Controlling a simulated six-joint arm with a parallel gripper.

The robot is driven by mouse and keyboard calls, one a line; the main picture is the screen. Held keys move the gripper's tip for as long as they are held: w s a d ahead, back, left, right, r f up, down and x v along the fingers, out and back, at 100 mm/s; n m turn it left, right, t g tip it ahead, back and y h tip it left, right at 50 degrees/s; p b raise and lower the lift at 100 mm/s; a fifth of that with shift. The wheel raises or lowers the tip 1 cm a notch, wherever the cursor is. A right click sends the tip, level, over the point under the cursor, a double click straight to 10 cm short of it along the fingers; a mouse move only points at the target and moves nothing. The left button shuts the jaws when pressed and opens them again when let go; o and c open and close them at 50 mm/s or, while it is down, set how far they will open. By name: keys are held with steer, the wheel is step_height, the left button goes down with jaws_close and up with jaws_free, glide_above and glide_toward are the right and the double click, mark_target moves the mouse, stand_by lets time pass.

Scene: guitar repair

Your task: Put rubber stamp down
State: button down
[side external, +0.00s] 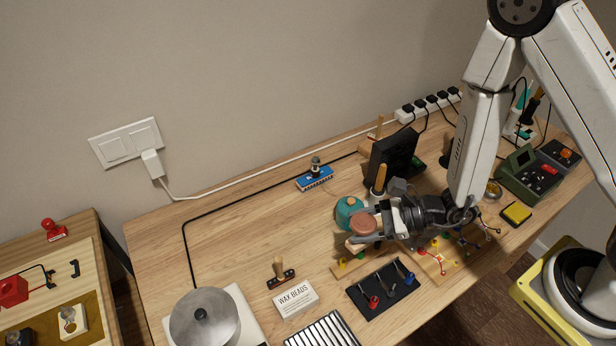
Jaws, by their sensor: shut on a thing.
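My gripper (376,229) is at the end of the arm, right of the middle of the table, pointing left. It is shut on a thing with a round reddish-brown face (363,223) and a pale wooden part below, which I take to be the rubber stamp. The fingers hide part of it. It is in front of a teal round object (348,209), and I cannot tell whether they touch. Another stamp-like piece (281,272), with an upright wooden handle and dark base, stands on the wooden table (235,235) to the left.
A wax beads box (296,300), a black tool mat (384,303) and a grey round pot (204,318) lie along the front. A black upright box (391,155) stands behind my gripper. A blue board (315,179) lies near the wall. The table's left middle is clear.

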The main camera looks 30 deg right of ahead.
steer(key=w+a+n+g, duration=0.1)
steer(key=w+a, duration=0.1)
steer(key=a, duration=0.3)
steer(key=w+a+n+g+y, duration=0.1)
steer(key=w+a, duration=0.1)
steer(key=a, duration=0.3)
steer(key=w+a+n+g+y, duration=0.1)
steer(key=w+a+n, duration=0.1)
steer(key=a, duration=0.3)
steer(key=shift+w+r+g, duration=0.15)
steer(key=shift+w+g, duration=0.15)
steer(key=shift+w, duration=0.1)
steer(key=shift+w, duration=0.1)
steer(key=shift+w+a+f, duration=1.2)
steer(key=shift+w+f, duration=0.4)
steer(key=shift+w, duration=0.3)
steer(key=shift+w+a+f, duration=1.15)
steer(key=shift+w+f, duration=0.4)
steer(key=shift+w, duration=0.3)
steer(key=shift+w+a+f, duration=1.2)
steer(key=shift+w+f, duration=0.4)
steer(key=shift+w, duration=0.3)
steer(key=shift+w+a+f, duration=0.1)
steer(key=shift+f, duration=1.65)
